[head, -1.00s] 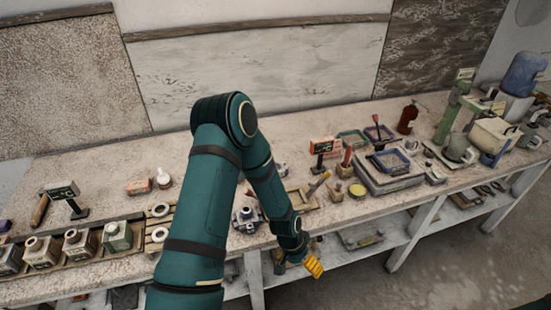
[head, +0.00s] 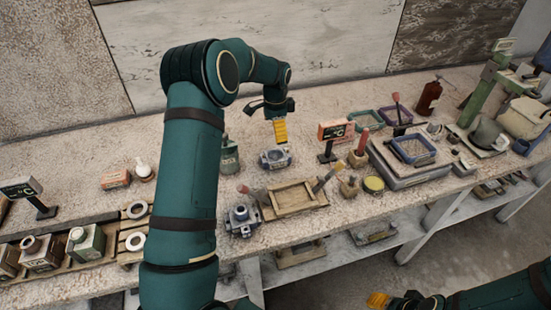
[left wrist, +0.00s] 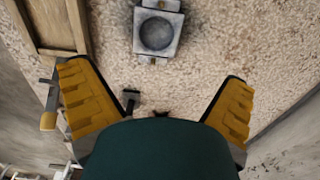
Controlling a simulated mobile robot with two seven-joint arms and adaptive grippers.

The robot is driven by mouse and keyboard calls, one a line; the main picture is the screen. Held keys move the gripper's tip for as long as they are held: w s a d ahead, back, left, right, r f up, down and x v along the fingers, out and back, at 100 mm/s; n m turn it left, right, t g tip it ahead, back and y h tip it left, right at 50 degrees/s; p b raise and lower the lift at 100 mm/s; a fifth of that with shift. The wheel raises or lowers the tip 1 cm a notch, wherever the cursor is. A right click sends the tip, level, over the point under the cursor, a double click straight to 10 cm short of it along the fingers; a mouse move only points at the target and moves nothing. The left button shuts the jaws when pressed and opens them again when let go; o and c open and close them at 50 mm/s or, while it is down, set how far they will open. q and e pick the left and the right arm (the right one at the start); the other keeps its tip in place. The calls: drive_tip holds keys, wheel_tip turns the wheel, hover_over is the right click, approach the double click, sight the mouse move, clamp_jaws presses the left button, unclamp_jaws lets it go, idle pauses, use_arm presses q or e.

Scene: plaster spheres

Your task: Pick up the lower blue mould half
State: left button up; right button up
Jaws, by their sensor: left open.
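A grey-blue mould half (head: 274,158) with a round hollow sits on the worktop. In the left wrist view it is a squarish block (left wrist: 157,35) with the hollow facing up, ahead of my fingers and outside them. My left gripper (head: 280,131) is open and empty just above and behind it in the head view; its two yellow fingers are spread apart in the left wrist view (left wrist: 158,100). A second blue-grey mould piece (head: 241,220) stands near the front edge. My right gripper (head: 379,300) shows only partly at the bottom edge; its opening is unclear.
A wooden tray (head: 292,198) lies in front of the mould half. A blue frame (head: 413,150) rests on a grey slab further right. The worktop behind is mostly clear.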

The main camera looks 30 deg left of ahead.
sight(276, 156)
use_arm(q)
drive_tip(key=f, duration=0.5)
drive_tip(key=f+b, duration=0.1)
drive_tip(key=f, duration=0.5)
drive_tip(key=shift+s+d+f, duration=0.15)
drive_tip(key=shift+s+f, duration=0.05)
drive_tip(key=c, duration=1.2)
drive_tip(key=shift+r, duration=0.1)
drive_tip(key=shift+c, duration=0.2)
